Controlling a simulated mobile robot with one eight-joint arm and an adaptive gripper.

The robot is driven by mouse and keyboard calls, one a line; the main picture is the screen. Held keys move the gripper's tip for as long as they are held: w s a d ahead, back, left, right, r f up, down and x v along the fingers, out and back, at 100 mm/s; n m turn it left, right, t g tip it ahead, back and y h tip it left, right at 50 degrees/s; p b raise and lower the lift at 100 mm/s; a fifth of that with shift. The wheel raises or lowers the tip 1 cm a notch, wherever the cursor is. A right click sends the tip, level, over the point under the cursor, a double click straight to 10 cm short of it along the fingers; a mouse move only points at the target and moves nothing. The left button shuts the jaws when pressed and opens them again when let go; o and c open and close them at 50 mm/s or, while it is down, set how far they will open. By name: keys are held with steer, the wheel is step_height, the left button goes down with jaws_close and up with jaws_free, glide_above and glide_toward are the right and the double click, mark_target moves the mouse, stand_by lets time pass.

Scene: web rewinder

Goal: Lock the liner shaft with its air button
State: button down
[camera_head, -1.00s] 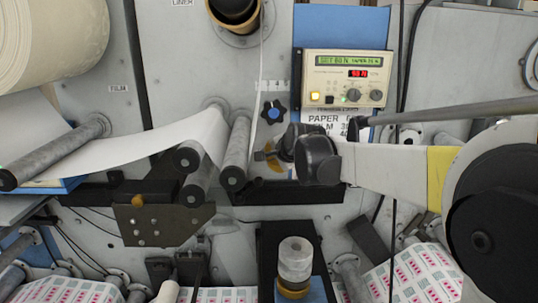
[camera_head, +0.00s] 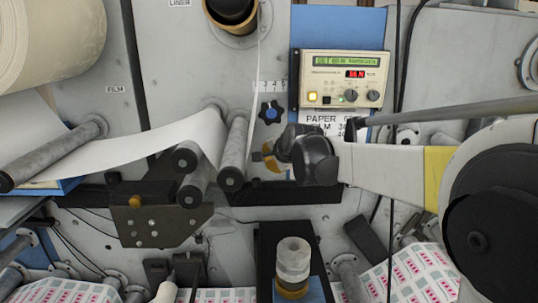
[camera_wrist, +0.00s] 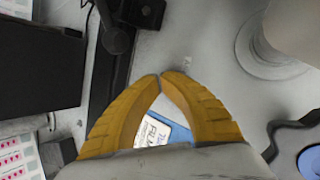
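The liner shaft is the dark shaft end (camera_head: 236,8) inside a brown core at the top of the head view, beside the LINER label and cut off by the picture's edge. Its air button cannot be made out in either view. My gripper (camera_head: 270,158) is well below the shaft, in front of the grey machine wall and just below a blue star knob (camera_head: 271,111). In the wrist view my gripper's yellow fingers (camera_wrist: 160,76) meet at their tips with nothing between them. The blue knob also shows at the lower right there (camera_wrist: 310,162).
A control box (camera_head: 343,80) with lit displays is right of the knob. Grey rollers (camera_head: 233,155) carrying the white web are close left of my gripper. A paper roll (camera_head: 45,45) fills the upper left. A flanged pale cylinder (camera_wrist: 295,25) stands out at the wrist view's upper right.

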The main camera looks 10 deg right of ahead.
steer(key=shift+w, duration=0.1)
steer(key=shift+w+d, duration=0.1)
steer(key=shift+w, duration=0.25)
steer(key=shift+s, duration=0.15)
stand_by(0.4)
steer(key=shift+s, duration=0.3)
steer(key=s+a, duration=0.1)
steer(key=s, duration=0.5)
steer(key=shift+a, duration=0.15)
steer(key=shift+w+f, duration=0.1)
